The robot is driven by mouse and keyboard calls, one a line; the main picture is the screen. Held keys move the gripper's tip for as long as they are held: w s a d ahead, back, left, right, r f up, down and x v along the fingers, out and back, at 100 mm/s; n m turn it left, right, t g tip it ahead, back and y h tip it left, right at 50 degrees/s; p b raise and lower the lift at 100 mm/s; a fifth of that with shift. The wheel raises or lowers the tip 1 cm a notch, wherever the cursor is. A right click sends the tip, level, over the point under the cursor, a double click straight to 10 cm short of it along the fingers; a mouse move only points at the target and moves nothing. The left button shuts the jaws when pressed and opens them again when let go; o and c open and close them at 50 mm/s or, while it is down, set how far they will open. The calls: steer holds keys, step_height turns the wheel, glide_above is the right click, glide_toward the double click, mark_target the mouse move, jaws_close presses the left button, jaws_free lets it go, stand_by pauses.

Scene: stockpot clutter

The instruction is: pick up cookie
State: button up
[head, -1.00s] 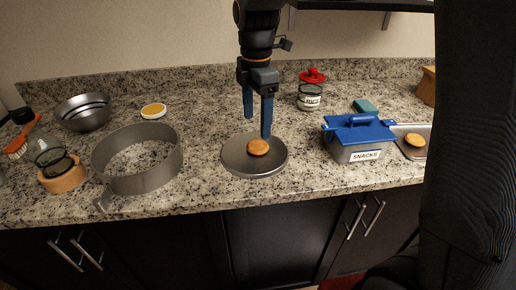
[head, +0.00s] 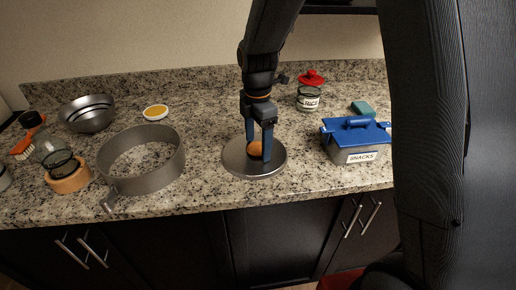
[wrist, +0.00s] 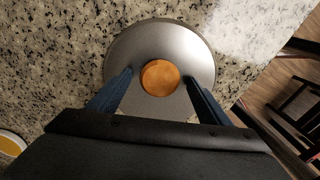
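The cookie (head: 255,149) is a small round orange-brown disc on a round grey metal plate (head: 240,168) near the counter's front edge. My gripper (head: 258,153) is down over the plate, its two blue fingers on either side of the cookie. In the wrist view the cookie (wrist: 160,78) lies between and just beyond the open fingertips (wrist: 160,77), with a gap on each side. One finger hides part of the cookie in the head view.
A grey metal ring with a handle (head: 150,183) stands left of the plate. A blue-lidded SNACKS box (head: 357,143) is to the right. A RICE jar (head: 308,98) stands behind. A steel bowl (head: 88,114) and a yellow-topped dish (head: 155,112) are at the back left.

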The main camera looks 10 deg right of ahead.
steer(key=c, duration=1.1)
steer(key=shift+r, duration=0.1)
